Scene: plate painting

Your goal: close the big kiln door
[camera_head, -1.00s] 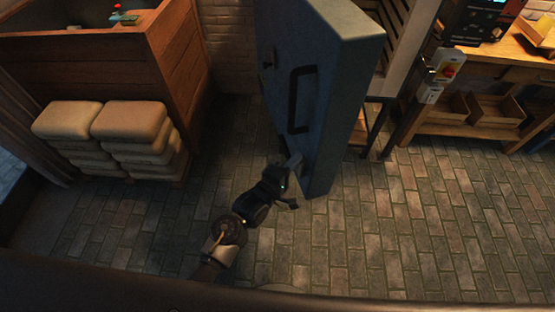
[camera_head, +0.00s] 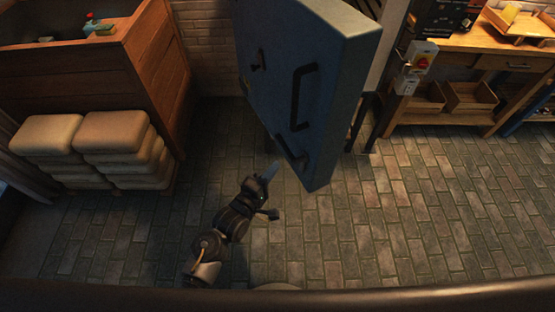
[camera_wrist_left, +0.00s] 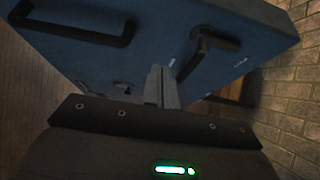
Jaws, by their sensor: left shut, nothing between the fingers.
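The big kiln door (camera_head: 335,110) is a thick blue slab standing ajar in the middle of the head view. It has a dark bar handle (camera_head: 299,97) and smaller dark fittings, one near its lower edge. The door fills the top of the left wrist view (camera_wrist_left: 150,45), with the bar handle at left and a dark lever (camera_wrist_left: 205,45) right of my fingers. My left gripper (camera_head: 271,172) is shut and empty, low beside the door's lower part, its fingertips pointing at the door face. I cannot tell whether they touch. My right gripper is not in view.
Stacked sacks (camera_head: 90,150) and a wooden bin (camera_head: 150,65) stand at left. A wooden workbench (camera_head: 480,62) with a red-button switch box (camera_head: 415,65) stands at right. The brick floor (camera_head: 420,220) in front of the door is clear.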

